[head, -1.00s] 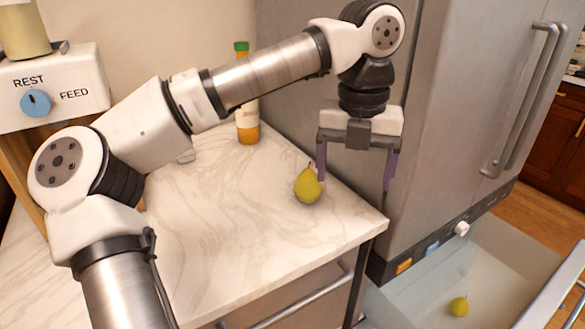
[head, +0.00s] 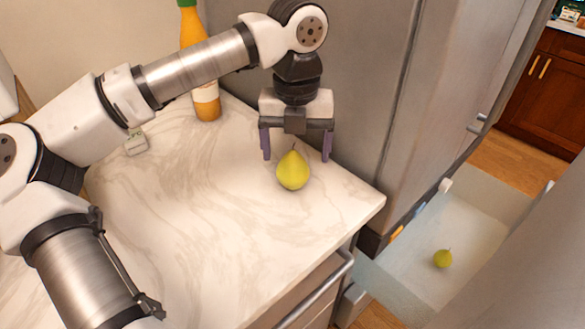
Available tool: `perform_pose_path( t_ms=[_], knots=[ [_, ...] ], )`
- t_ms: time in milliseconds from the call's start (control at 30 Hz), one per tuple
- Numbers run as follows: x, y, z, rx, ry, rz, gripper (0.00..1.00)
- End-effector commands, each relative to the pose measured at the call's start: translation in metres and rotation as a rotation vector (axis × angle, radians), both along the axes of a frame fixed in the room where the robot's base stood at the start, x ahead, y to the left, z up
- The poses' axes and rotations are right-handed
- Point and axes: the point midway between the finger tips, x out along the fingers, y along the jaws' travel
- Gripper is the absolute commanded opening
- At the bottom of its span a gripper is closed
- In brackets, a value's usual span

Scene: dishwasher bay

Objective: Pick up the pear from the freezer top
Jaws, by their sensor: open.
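A yellow-green pear (head: 293,172) stands upright on the white marble counter top (head: 190,210), near its right side. My gripper (head: 296,154) is open and points down just above and behind this pear. Its two purple fingers show left and right of the pear's upper part, and nothing is between them that I can see held. Whether the fingers are level with the pear in depth is hard to tell. A second, smaller-looking pear (head: 443,259) lies in the open pale drawer (head: 480,215) low on the right.
An orange bottle (head: 206,100) with a green cap stands at the back of the counter. A small light block (head: 136,143) is on the left. The grey fridge side (head: 350,70) rises close behind my gripper. A grey panel fills the lower right.

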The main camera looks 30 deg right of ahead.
Motion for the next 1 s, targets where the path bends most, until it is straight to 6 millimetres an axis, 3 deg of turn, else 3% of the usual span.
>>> perform_pose_path(
  t_ms=[267, 533, 833, 1000],
  knots=[
    [0.003, 0.000, -0.021, 0.000, 0.004, -0.001, 0.83],
    [0.009, -0.001, -0.059, 0.000, 0.002, -0.002, 0.83],
    [0.009, -0.001, -0.064, 0.000, 0.000, -0.002, 0.83],
    [0.009, -0.001, -0.064, 0.000, 0.000, -0.001, 0.61]
  ],
)
